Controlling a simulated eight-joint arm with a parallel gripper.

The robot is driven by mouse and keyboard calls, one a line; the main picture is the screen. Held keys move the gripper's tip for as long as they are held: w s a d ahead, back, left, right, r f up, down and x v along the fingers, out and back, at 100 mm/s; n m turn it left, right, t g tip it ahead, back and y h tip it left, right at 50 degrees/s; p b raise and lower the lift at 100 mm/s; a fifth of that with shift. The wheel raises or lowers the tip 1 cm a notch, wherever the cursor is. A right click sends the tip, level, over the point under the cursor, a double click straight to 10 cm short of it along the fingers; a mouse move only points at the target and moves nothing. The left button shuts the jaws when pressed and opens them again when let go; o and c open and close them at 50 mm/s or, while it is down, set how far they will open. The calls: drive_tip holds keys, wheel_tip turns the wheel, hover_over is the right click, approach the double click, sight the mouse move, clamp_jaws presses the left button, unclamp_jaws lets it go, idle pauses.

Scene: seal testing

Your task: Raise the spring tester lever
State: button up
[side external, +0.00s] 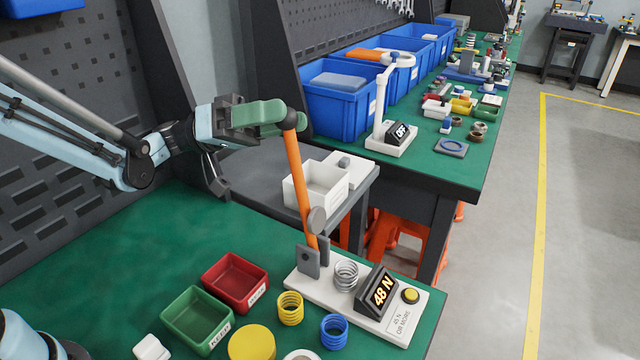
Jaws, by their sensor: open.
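The spring tester (305,284) has a white base near the front right of the green bench. Its orange lever (297,185) stands nearly upright, leaning slightly left at the top, hinged between grey brackets. A grey disc (317,220) is on the lever. A silver spring (346,275) stands on the base beside the brackets. The display (381,291) reads 48 N. My gripper (284,118), with green fingers, is open at the lever's top end. The fingers partly hide that end, and I cannot tell whether they touch it.
A yellow spring (290,309), a blue spring (334,332) and a yellow disc (252,343) lie in front of the tester. Red (235,282) and green (197,320) bins stand to the left. A white box (315,189) and a second bench lie behind.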

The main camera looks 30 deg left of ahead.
drive_tip(key=v, duration=0.9)
drive_tip(key=shift+a, duration=0.2)
drive_tip(key=shift+s+f, duration=0.1)
drive_tip(key=shift+s, duration=0.05)
drive_tip(key=s+d+f+n+y, duration=0.2)
drive_tip(key=d+f+n+y, duration=0.35)
drive_tip(key=y, duration=0.35)
drive_tip(key=s+a+f+n+t+y, duration=0.1)
drive_tip(key=s+a+f+y, duration=0.3)
drive_tip(key=a+y, duration=0.5)
drive_tip(key=shift+s+a+f+n+y, duration=0.15)
drive_tip(key=shift+s+f+n+y, duration=0.15)
drive_tip(key=shift+s+y, duration=0.9)
